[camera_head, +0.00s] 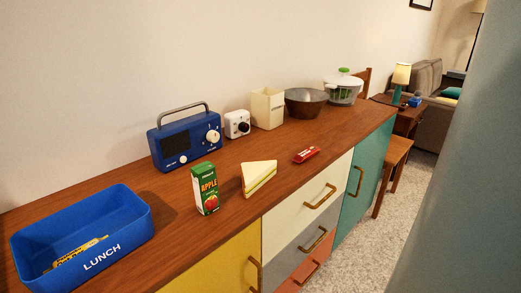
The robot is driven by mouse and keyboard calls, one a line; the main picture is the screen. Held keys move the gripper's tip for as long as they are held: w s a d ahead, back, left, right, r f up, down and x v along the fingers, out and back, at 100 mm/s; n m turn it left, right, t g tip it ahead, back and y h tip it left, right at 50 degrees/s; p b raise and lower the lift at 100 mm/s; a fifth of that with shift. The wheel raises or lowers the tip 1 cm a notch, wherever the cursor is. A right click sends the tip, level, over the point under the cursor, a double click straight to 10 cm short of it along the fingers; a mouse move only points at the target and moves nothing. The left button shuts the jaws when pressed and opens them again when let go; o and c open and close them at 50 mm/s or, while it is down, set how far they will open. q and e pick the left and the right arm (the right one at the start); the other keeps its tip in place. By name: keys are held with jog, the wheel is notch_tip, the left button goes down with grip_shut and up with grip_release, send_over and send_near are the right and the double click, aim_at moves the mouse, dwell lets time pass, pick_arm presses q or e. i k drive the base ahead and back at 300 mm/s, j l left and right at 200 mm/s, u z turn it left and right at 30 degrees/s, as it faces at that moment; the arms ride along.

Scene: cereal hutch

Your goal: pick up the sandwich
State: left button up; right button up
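The sandwich (259,176) is a triangular wedge with pale bread and a green and yellow filling. It sits on the wooden top of the hutch (228,219), near the front edge, just right of a green apple juice carton (205,189). Nothing covers it. Neither gripper shows in the head view.
A blue lunch box (125,243) with a yellow-wrapped bar inside stands at left. A blue radio (186,139), a small white device (237,124), a cream canister (267,108), a dark bowl (305,103) and a salad spinner (343,89) line the back. A red bar (306,154) lies right of the sandwich.

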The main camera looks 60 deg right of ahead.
aim_at(254, 175)
jog(key=z, duration=1.8)
